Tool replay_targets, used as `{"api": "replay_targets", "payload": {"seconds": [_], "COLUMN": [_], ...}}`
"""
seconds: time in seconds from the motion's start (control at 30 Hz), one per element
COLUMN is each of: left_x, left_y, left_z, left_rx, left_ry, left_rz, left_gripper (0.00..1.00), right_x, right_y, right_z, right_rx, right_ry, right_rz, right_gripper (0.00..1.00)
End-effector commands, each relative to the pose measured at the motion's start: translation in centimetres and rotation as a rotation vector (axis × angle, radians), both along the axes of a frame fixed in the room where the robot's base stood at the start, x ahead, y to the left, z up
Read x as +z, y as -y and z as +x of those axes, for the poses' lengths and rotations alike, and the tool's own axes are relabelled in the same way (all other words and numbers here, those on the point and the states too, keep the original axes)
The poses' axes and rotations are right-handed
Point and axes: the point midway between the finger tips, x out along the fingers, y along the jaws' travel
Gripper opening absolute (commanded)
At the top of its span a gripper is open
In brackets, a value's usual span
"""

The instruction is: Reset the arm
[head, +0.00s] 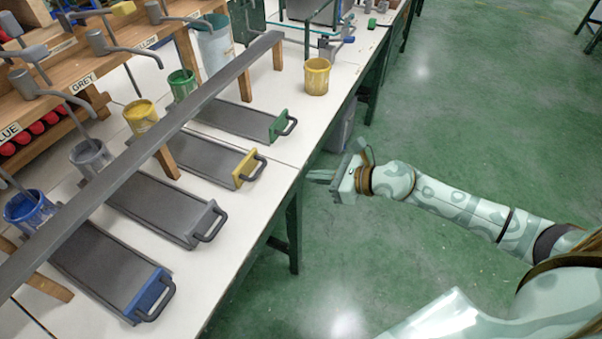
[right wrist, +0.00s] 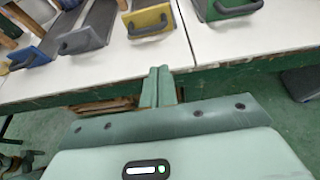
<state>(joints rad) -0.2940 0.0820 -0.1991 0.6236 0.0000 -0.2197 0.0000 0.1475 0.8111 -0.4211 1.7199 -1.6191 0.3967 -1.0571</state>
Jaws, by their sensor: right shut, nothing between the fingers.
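My right gripper (head: 322,177) is off the table's right edge, over the green floor, in the head view. In the right wrist view its fingers (right wrist: 158,84) are together and empty, pointing toward the table edge. My left gripper is not in view. Dark trays lie on the white table (head: 278,152): one with a blue end (head: 146,292), one grey (head: 205,221), one yellow (head: 246,168) and one green (head: 279,126). My right gripper touches none of them.
A long grey bar (head: 150,143) on wooden legs crosses over the trays. Blue (head: 27,208), grey (head: 90,156), yellow (head: 141,115) and green (head: 182,83) paint buckets stand behind it.

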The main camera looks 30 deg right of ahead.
Motion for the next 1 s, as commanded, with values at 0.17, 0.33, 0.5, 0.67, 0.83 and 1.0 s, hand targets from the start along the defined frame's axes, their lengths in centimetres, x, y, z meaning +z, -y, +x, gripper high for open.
{"api": "replay_targets", "payload": {"seconds": [0.17, 0.33, 0.5, 0.67, 0.83, 1.0], "left_x": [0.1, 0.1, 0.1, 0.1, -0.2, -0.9], "left_y": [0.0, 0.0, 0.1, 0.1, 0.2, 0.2], "left_z": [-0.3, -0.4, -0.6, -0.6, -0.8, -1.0], "left_rx": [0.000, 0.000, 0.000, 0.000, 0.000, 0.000], "left_ry": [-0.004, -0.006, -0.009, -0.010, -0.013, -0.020], "left_rz": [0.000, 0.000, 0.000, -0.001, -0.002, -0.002], "left_gripper": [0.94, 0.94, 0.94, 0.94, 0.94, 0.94], "right_x": [0.7, 0.8, 0.8, 0.5, -0.5, -2.1], "right_y": [1.2, 1.3, 1.3, 0.9, -0.7, -3.0], "right_z": [-1.4, -1.6, -1.6, -1.1, 1.0, 3.7], "right_rx": [0.000, 0.001, 0.000, -0.001, -0.001, -0.001], "right_ry": [-0.001, 0.000, 0.000, 0.002, 0.003, 0.001], "right_rz": [-0.001, 0.002, 0.001, 0.001, 0.003, 0.003], "right_gripper": [0.00, 0.00, 0.00, 0.00, 0.00, 0.00]}}
